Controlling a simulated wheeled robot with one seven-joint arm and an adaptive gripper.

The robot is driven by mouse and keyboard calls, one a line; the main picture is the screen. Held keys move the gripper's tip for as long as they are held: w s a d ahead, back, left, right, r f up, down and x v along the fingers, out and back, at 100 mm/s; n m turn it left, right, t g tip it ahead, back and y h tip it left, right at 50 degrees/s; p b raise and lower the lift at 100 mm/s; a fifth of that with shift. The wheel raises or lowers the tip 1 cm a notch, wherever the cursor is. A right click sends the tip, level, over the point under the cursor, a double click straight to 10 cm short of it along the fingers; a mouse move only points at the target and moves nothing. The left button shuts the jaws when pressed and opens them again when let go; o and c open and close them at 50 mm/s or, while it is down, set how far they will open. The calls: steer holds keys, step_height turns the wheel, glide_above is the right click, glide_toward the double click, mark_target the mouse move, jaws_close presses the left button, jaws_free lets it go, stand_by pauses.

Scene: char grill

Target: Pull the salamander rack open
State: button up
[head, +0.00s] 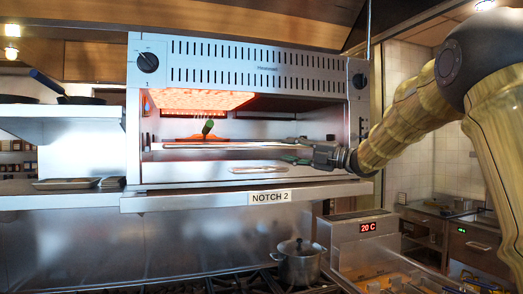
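The salamander (257,60) is a steel broiler on a shelf, with its front open and its top element glowing orange. Its rack (180,152) is a thin level grate inside the opening, below the element. A small dark green object stands tilted over an orange-red patch at the back of the rack. A pale, flat metal piece (258,169) shows low at the front, possibly the rack's handle. My gripper (288,149) reaches in from the right at the opening's right front. Its fingers look spread, with nothing seen between them. Whether it touches the rack I cannot tell.
A steel shelf with a "NOTCH 2" label (270,197) runs below the salamander. Dark pans (80,100) and a tray (66,184) sit on shelves at left. A lidded pot (299,262) stands on the stove, beside a fryer reading "20 C" (368,228).

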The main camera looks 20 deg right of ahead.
mark_target(265, 147)
steer(key=p+x, duration=0.3)
steer(key=x, duration=0.5)
steer(key=shift+w+a+p, duration=0.25)
steer(key=shift+p, duration=0.05)
steer(key=shift+w+a, duration=0.4)
steer(key=shift+w, duration=0.05)
jaws_close()
